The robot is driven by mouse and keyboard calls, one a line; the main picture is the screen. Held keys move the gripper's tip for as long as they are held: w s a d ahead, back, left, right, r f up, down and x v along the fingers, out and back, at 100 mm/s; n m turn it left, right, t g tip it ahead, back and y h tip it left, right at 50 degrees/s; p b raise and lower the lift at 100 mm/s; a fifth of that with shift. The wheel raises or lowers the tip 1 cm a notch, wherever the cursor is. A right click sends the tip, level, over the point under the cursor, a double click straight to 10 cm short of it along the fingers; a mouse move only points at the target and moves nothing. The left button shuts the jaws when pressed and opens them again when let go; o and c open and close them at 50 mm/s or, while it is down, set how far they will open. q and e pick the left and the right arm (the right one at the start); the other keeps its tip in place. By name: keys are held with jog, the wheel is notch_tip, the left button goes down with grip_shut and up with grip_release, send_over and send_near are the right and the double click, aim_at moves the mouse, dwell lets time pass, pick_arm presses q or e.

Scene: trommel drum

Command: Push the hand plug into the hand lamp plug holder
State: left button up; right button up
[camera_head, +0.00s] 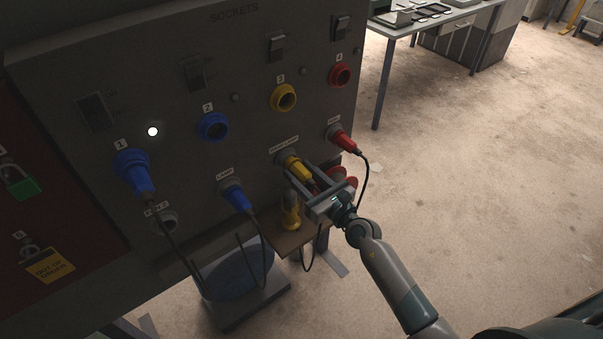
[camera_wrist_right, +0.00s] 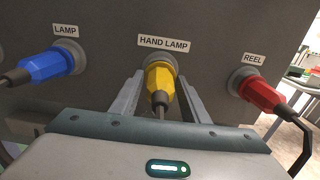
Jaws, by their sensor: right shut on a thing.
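The yellow hand plug (camera_head: 297,170) is at the grey hand lamp plug holder (camera_head: 284,157) on the panel, under the HAND LAMP label. My right gripper (camera_head: 303,178) is shut around the plug, with a finger on each side. In the right wrist view the yellow plug (camera_wrist_right: 159,82) sits between the fingers, its nose at the round holder (camera_wrist_right: 160,58) and its cable end toward me. It looks in line with the holder; how deep it sits I cannot tell. My left gripper is not in view.
A blue lamp plug (camera_head: 237,198) and a red reel plug (camera_head: 343,139) sit in holders on either side. Blue, yellow and red sockets are above, with a blue plug (camera_head: 134,175) at socket 1. A small brown shelf (camera_head: 289,242) and hanging cables are below. Open floor lies right.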

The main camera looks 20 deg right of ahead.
jog(key=shift+w+a, duration=0.15)
jog(key=shift+w, duration=0.2)
jog(key=o, duration=1.5)
jog(key=shift+c, duration=0.2)
jog(key=shift+s+d+f, duration=0.1)
jog(key=shift+s+d, duration=0.1)
jog(key=shift+s, duration=0.25)
jog(key=b+v, duration=0.4)
jog(key=v, duration=1.2)
jog(key=shift+s, duration=0.25)
